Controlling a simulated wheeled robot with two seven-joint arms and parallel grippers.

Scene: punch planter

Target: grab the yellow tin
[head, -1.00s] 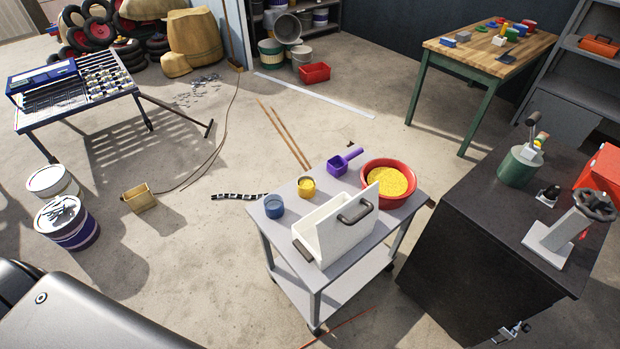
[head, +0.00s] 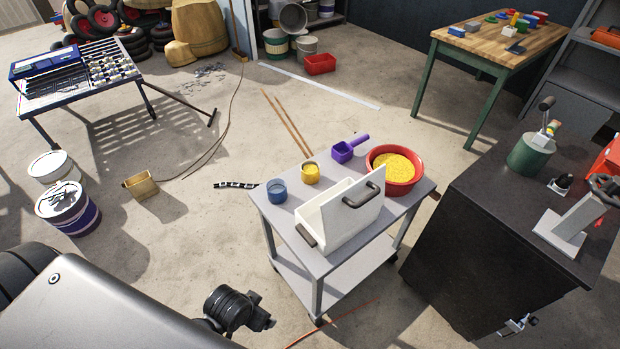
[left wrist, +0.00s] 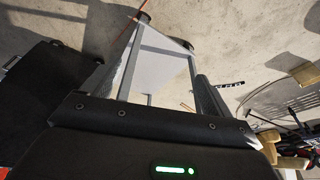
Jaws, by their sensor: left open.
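The yellow tin (head: 311,174) stands upright on the top of the grey cart (head: 330,262), between a blue tin (head: 277,190) and a purple scoop (head: 349,149). My left gripper (head: 262,318) is low at the bottom of the head view, in front of and below the cart top. It is open and empty, well apart from the yellow tin. The left wrist view shows the cart's frame and lower shelf (left wrist: 160,62); the tin cannot be made out there. My right gripper is in neither view.
A white tray with dark handles (head: 340,218) stands on the cart's near side, in front of the yellow tin. A red bowl of yellow grains (head: 397,170) is at the back right. A black cabinet (head: 490,240) stands right of the cart.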

